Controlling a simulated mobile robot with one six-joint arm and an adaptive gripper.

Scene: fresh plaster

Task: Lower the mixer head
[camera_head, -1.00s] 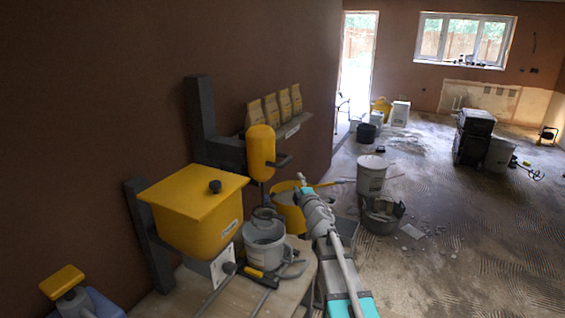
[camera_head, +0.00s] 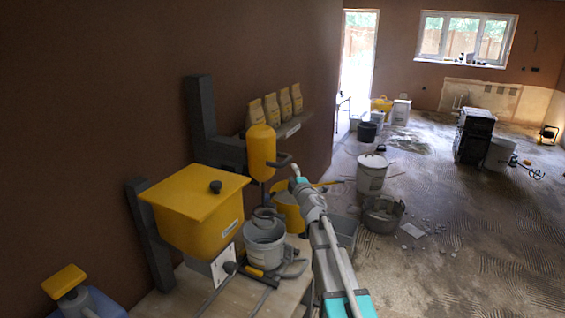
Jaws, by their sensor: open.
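The mixer head (camera_head: 262,148) is a yellow capsule with a dark side handle (camera_head: 281,161). It is raised on a dark grey wall column and arm (camera_head: 218,152), with a thin shaft below it. My arm (camera_head: 313,207), grey and teal, reaches up from the lower right. Its visible far end is just right of and below the head, with a gap to the handle in the picture. I cannot make out my gripper's fingers.
A yellow tub (camera_head: 287,211) is behind my arm. Bags (camera_head: 284,102) line a wall shelf. Buckets (camera_head: 371,174) stand on the floor, which is mostly open at right.

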